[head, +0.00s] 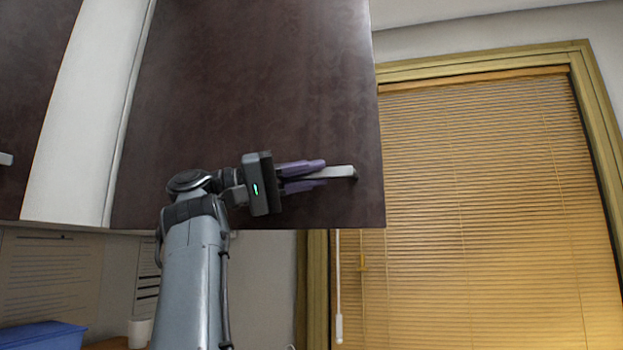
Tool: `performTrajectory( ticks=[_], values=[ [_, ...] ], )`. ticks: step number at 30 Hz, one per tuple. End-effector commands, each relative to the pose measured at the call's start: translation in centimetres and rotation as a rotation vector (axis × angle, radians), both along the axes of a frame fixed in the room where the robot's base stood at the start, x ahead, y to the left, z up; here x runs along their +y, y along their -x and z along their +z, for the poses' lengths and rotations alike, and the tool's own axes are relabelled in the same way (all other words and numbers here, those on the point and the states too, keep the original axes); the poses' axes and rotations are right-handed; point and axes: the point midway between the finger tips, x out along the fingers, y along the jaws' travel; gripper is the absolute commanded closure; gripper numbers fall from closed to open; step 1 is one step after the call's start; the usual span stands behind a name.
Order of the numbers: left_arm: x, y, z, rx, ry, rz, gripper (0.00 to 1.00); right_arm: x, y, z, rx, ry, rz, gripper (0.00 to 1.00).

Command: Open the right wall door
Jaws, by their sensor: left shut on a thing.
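The right wall door (250,85) is a dark brown cabinet panel in the upper middle of the head view. A light grey bar handle (342,172) sits near its lower right corner. My left gripper (312,175) is at this handle, with its purple fingers above and below the bar, shut on it. The handle's left part is hidden between the fingers. The door looks closed or nearly so; I cannot tell whether a gap shows. My right gripper is not in view.
A window with closed yellow blinds (480,190) is to the right, with a hanging blind wand (338,290) below the door's corner. Another dark door (25,90) is at the far left. A blue bin (42,336) and a white cup (139,332) stand at the lower left.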

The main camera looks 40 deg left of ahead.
Motion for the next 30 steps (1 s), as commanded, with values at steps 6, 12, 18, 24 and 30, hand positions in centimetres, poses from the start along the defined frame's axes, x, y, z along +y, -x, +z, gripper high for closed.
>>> performTrajectory(
  ticks=[6,12,18,24,30],
  values=[
    [0.1,0.0,-0.1,0.002,0.002,-0.001,1.0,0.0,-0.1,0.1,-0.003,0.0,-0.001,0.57],
    [0.1,0.0,-0.1,0.002,0.003,0.0,0.77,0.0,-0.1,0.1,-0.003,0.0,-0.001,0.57],
    [0.1,0.0,0.0,0.0,0.001,0.001,0.77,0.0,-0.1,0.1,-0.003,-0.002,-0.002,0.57],
    [0.7,0.7,-0.3,0.0,0.0,0.001,0.77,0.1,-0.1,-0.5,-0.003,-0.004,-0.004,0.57],
    [2.6,2.9,-1.1,-0.001,0.001,0.003,0.77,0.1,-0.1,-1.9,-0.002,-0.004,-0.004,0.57]
  ],
)
